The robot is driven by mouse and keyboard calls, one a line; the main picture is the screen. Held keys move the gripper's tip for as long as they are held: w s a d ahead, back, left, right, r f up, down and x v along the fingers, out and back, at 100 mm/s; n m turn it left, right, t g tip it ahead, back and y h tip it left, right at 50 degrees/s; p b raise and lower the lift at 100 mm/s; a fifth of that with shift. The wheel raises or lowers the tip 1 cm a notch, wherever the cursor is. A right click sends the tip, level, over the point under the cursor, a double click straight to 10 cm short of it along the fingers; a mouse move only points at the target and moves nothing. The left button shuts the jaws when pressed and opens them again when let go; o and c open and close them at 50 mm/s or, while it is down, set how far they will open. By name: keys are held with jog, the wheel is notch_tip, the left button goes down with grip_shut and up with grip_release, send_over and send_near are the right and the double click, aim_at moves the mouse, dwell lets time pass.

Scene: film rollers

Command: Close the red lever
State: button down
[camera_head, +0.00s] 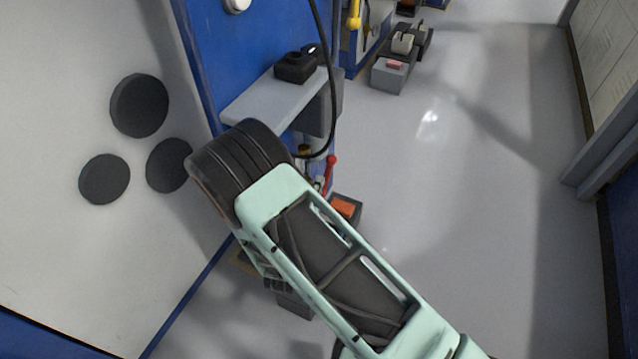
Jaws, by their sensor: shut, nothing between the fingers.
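A red lever (331,161) with a round red knob stands on the side of the blue machine, just right of my arm's black joint. Its knob and upper shaft show; the lower end is hidden or too small to make out behind my mint-green arm link. I cannot tell its exact angle or whether it is open or closed. My arm crosses the picture from the lower right to the centre. My gripper does not show, so its place relative to the lever cannot be seen.
A grey shelf (262,101) with a black device (295,67) juts from the blue machine (255,40) above my arm. A black cable (333,80) hangs beside it. An orange-topped box (346,208) sits beside my arm. Open grey floor (450,190) lies to the right.

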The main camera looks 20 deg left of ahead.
jog(key=s+d+f+g+h+b, duration=0.2)
jog(key=d+f+g+h, duration=0.45)
jog(key=d+f, duration=0.8)
jog(key=s+d+f+n+g+y+b, duration=0.1)
jog(key=s+f+g+y, duration=0.1)
jog(key=s+f+g, duration=0.3)
jog(key=s+d+f+g+y+b, duration=0.1)
jog(key=s+d+f+g+y, duration=0.15)
jog(key=s+g, duration=0.35)
jog(key=w+a+r+n+t+y+b, duration=0.25)
jog(key=a+r+y, duration=0.4)
jog(key=a, duration=0.45)
jog(key=w+d+r+t+y+b, duration=0.1)
jog(key=w+r+t+y, duration=0.4)
jog(key=w+r, duration=0.8)
jog(key=shift+w+d+n+t, duration=0.2)
jog(key=shift+n+t, duration=0.15)
jog(key=shift+t, duration=0.45)
